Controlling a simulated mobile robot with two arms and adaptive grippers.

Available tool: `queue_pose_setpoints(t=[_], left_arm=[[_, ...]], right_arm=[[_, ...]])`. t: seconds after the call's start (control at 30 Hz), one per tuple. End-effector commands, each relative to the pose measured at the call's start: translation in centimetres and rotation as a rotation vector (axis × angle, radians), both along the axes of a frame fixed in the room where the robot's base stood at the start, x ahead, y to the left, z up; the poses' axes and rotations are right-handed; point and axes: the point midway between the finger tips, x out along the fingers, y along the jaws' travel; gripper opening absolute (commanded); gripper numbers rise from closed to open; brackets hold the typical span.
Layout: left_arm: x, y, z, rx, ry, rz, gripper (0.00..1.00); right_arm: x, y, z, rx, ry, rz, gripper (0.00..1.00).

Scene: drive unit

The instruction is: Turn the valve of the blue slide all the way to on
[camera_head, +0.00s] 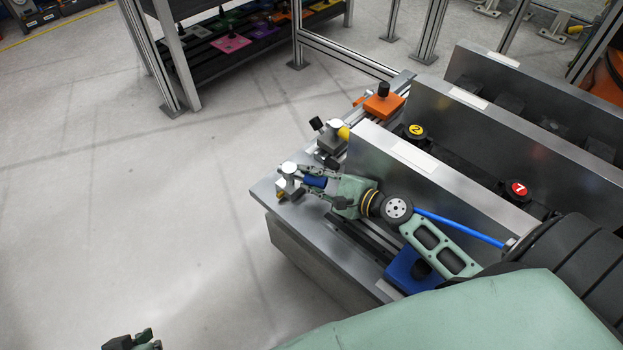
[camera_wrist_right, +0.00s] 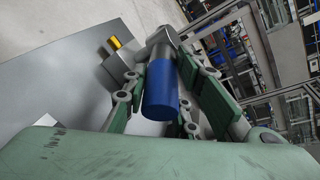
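The blue slide (camera_head: 405,271) sits on the near rail of the metal drive unit. Its valve has a blue handle (camera_head: 315,182) on a silver body near the left corner of the metal plate. My right gripper (camera_head: 301,181) reaches the valve, with one finger on each side of the blue handle. In the right wrist view the blue handle (camera_wrist_right: 160,92) stands between the fingers. I cannot tell if both fingers press on it. My left gripper (camera_head: 131,342) shows only in part at the bottom edge, away from the unit.
A yellow-handled valve (camera_head: 343,132) and an orange slide (camera_head: 384,105) stand behind. Tall metal plates (camera_head: 440,175) rise right of the valve. Yellow knob 2 (camera_head: 415,131) and red knob 1 (camera_head: 517,188) lie between plates. The floor at left is clear.

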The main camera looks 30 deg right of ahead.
Motion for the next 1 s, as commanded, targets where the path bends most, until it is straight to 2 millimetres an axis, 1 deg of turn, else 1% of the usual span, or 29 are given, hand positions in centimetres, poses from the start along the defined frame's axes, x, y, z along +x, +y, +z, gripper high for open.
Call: queue_pose_setpoints(t=[0.03,0.13,0.17,0.47,0.57,0.67,0.77,0.93,1.0], left_arm=[[0.0,0.0,0.0,0.000,0.000,0.000,0.00],[0.0,0.0,0.0,0.000,0.000,0.000,0.00],[0.0,0.0,0.0,0.000,0.000,0.000,0.00],[0.0,0.0,-0.1,0.000,0.003,0.001,0.00],[0.0,0.0,-0.1,-0.001,0.003,0.000,0.00],[0.0,0.0,-0.1,-0.001,0.003,0.000,0.00],[0.0,0.0,-0.1,0.000,0.002,0.001,0.00],[0.0,0.0,0.0,0.000,0.002,0.000,0.00],[0.0,0.0,0.0,0.000,0.002,0.000,0.00]], right_arm=[[-0.2,0.1,-0.5,-0.001,0.009,0.003,0.30],[-0.2,0.1,-0.4,0.000,0.007,0.003,0.39],[-0.2,0.1,-0.3,0.000,0.006,0.002,0.40],[0.0,0.0,0.0,0.001,0.000,0.000,0.40],[0.0,0.0,0.5,-0.001,-0.001,0.001,0.40],[0.0,0.0,1.3,-0.004,-0.002,0.003,0.40],[0.0,0.1,2.6,-0.005,-0.003,0.004,0.40],[0.1,0.0,5.4,-0.002,-0.009,0.000,0.40],[0.1,0.1,6.9,0.001,-0.011,0.001,0.40]])
